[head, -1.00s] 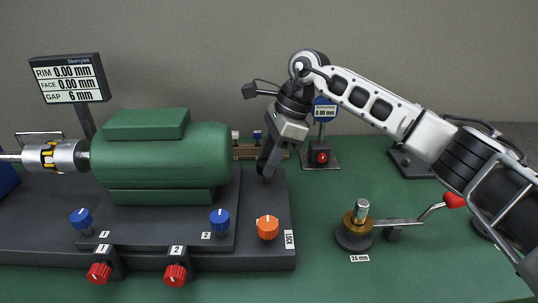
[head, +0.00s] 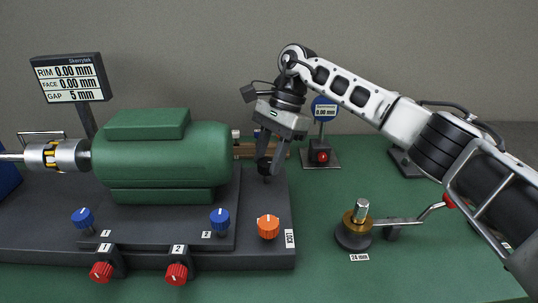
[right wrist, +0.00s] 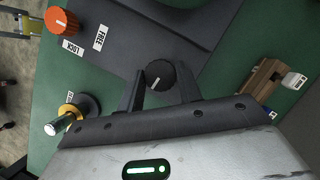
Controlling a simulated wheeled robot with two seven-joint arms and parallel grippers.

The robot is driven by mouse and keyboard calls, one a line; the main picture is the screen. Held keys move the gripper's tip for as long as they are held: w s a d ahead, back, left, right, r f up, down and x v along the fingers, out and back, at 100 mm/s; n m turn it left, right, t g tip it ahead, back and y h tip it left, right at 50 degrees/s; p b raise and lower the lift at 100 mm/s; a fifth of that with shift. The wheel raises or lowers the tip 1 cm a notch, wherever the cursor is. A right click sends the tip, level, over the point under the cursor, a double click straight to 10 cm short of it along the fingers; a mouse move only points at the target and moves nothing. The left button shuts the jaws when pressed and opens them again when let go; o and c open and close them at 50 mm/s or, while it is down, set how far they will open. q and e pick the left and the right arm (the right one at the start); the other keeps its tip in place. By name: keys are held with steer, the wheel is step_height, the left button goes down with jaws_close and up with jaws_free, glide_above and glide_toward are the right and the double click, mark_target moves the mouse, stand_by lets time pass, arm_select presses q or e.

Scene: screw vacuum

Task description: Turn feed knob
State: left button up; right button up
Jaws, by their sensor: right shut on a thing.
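A black knob (right wrist: 160,74), which looks like the feed knob, stands on the dark base plate behind the orange knob. In the right wrist view it sits between the two fingers of my right gripper (right wrist: 161,85). In the head view my right gripper (head: 268,163) points down over the plate's right rear corner, its fingers shut on this knob, which they mostly hide. The green motor (head: 160,160) stands left of the gripper. The readout screen (head: 69,80) shows RIM 0.00 mm, FACE 0.00 mm and GAP 5 mm. My left gripper is out of view.
An orange lock knob (head: 268,227), two blue knobs (head: 220,219) and two red knobs (head: 176,273) surround the motor. A brass post (head: 357,225) with a crank wrench (head: 420,215) stands right. A dial gauge (head: 324,110) stands behind. Green table (head: 320,270) is clear in front.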

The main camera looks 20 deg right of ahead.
steer(key=o, duration=1)
arm_select(q)
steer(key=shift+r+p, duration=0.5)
steer(key=shift+p, duration=0.65)
arm_select(e)
steer(key=v, duration=1.6)
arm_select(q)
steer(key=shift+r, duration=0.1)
arm_select(e)
steer(key=shift+r, duration=0.15)
